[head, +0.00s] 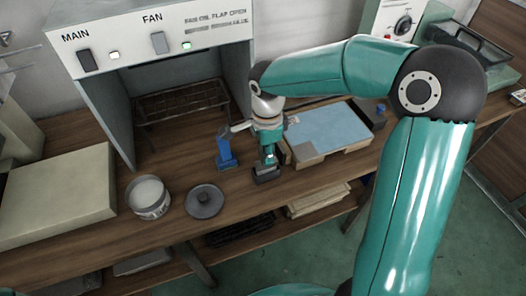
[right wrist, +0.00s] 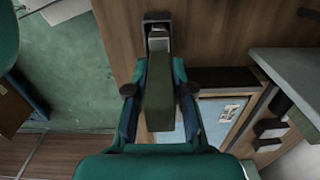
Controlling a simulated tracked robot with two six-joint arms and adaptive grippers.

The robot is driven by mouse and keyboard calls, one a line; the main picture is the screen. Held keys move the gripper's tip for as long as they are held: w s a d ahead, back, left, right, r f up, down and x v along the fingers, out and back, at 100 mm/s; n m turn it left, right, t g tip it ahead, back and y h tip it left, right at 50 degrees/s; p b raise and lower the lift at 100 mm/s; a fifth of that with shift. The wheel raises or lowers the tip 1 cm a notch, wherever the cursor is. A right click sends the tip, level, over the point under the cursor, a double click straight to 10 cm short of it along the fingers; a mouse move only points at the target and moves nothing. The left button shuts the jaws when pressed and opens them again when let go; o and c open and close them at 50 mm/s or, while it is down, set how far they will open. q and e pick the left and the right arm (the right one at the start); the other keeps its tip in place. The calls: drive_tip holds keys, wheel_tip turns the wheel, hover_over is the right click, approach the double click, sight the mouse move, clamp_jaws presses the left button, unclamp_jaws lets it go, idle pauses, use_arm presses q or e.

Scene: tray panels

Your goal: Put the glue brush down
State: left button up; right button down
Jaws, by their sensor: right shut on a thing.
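The glue brush shows in the right wrist view as a thick dark grey-green handle (right wrist: 158,98) with a metal ferrule. My right gripper (right wrist: 158,100) is shut on the handle, one finger on each side. The ferrule end reaches a small dark block (right wrist: 157,18); I cannot tell whether it touches. In the head view my right gripper (head: 269,155) points down just above this block (head: 266,173), near the bench's front edge, and largely hides the brush. My left gripper is not in view.
A pot of whitish stuff (head: 149,198), a round dark lid (head: 204,202) and a blue tool (head: 226,152) stand to the left. A tray with a light blue panel (head: 328,130) lies right. A fan cabinet (head: 155,40) stands behind. The bench's front edge is close.

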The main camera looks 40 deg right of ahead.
drive_tip(key=shift+f+b, duration=0.55)
drive_tip(key=shift+f, duration=0.05)
drive_tip(key=c, duration=0.9)
unclamp_jaws()
drive_tip(key=shift+r, duration=0.1)
drive_tip(key=shift+c, duration=0.2)
